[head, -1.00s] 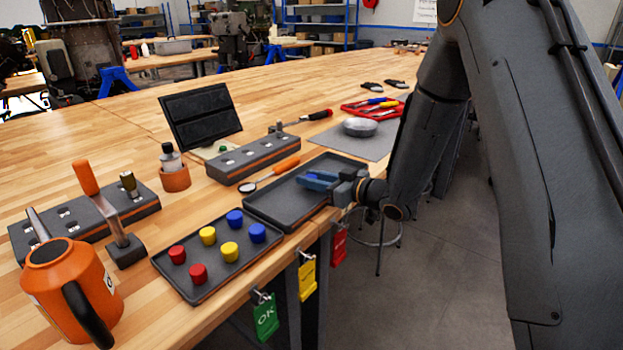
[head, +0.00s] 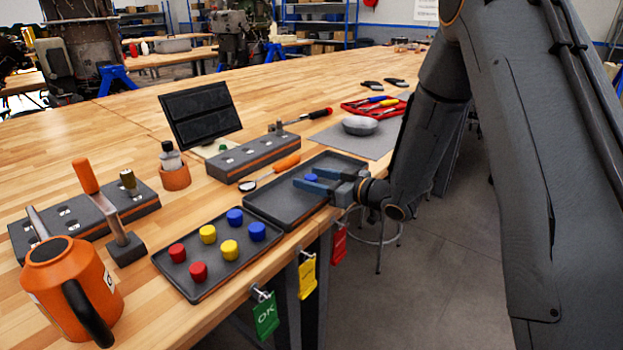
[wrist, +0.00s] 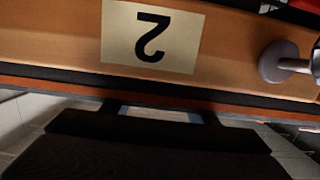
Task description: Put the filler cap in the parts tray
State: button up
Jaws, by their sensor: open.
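A small blue cap (head: 311,178), which I take to be the filler cap, shows in the head view between the spread fingers of my gripper (head: 303,177). My gripper is open over the large dark tray (head: 268,209), which I take to be the parts tray. The cap appears to lie in this tray, toward its right side; whether a finger touches it I cannot tell. The wrist view does not show the cap.
A second dark tray (head: 202,290) with red, yellow and blue caps stands close in front. Beside the large tray are an orange-handled tool (head: 284,163) and a slotted block (head: 250,157). An orange jug (head: 70,285) stands at front left. Coloured tags hang at the table edge.

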aim_at(316, 179)
jog(key=shift+p+v, duration=1.2)
jog(key=shift+v, duration=2.1)
